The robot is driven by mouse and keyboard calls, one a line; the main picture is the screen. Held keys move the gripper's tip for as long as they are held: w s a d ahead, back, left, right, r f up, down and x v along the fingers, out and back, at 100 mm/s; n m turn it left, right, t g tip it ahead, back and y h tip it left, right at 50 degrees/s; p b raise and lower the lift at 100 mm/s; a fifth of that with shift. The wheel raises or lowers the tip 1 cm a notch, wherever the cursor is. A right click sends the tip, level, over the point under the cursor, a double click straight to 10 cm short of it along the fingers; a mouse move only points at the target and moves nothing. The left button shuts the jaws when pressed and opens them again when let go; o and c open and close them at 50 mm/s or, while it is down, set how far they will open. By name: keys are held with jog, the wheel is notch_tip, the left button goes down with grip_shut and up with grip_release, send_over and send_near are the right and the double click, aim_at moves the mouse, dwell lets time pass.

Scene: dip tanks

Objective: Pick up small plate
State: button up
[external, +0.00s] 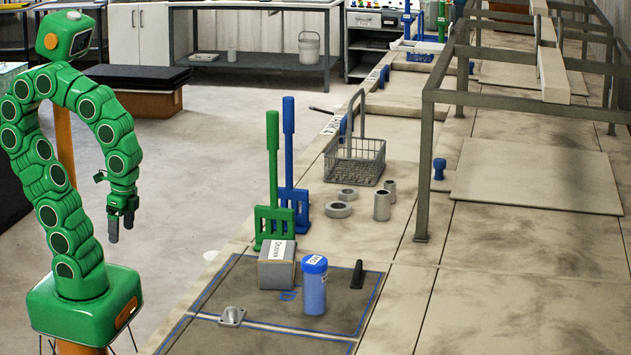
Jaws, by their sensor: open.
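A small grey metal piece with a flat base and a raised middle (232,317) lies on the dark mat near the front; it may be the small plate, but I cannot tell for sure. My gripper (121,226) hangs at the left with its fingers pointing down. It is open and empty, well to the left of the bench and higher than the metal piece. Nothing covers the metal piece.
On the dark blue-lined mat (217,290) stand a grey box (277,268), a blue canister (313,290) and a black handle-like piece (357,274). Green (273,190) and blue (289,150) upright tools, a wire basket (355,160) and a metal frame (424,160) stand behind.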

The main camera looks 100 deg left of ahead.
aim_at(232, 307)
jog(key=w+d+n+h, duration=0.8)
jog(key=w+d+n, duration=0.1)
jog(key=w+d, duration=0.9)
jog(key=w+d+n+t+h, duration=0.1)
jog(key=w+n, duration=0.1)
jog(key=w, duration=0.2)
jog(key=w+d+r+n+h, duration=0.1)
jog(key=w+n, duration=0.1)
jog(key=w, duration=0.1)
jog(key=w+d+r+n+t+h, duration=0.1)
jog(key=w+d+n, duration=0.1)
jog(key=w, duration=0.2)
jog(key=shift+w+r+t+h, duration=0.15)
jog(key=shift+w+t+h, duration=0.15)
jog(key=shift+w, duration=0.05)
jog(key=w+n+t, duration=0.1)
jog(key=w+n, duration=0.1)
jog(key=w, duration=0.1)
jog(key=w+a+n+t+h, duration=0.1)
jog(key=w+n, duration=0.1)
jog(key=w, duration=0.1)
jog(key=w+a+n+t, duration=0.1)
jog(key=w+n, duration=0.1)
jog(key=w, duration=0.2)
jog(key=shift+a+n, duration=0.1)
jog(key=shift+n, duration=0.2)
jog(key=shift+x, duration=3.9)
jog(key=shift+c, duration=0.4)
